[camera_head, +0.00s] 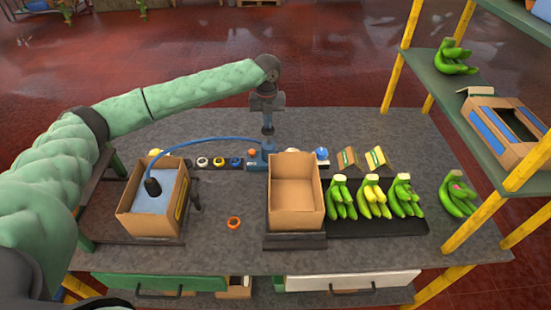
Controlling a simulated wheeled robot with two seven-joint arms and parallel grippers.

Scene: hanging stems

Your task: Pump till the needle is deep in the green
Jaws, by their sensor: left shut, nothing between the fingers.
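A blue pump (258,161) stands at the back middle of the grey table, behind an open cardboard box. A blue hose (205,140) arcs from it to a dark round fitting (152,187) on a pale blue bag (150,203) in the left cardboard box. My left gripper (268,130) points down directly above the pump, shut and empty. I cannot tell whether it touches the pump. No gauge needle or green zone can be made out at this size. My right gripper is out of view.
The open cardboard box (296,218) stands at the middle front. Green banana bunches (372,197) lie on a black mat (385,228) to its right. An orange ring (234,223) lies on the table (215,245). A yellow-posted shelf (465,115) rises at right.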

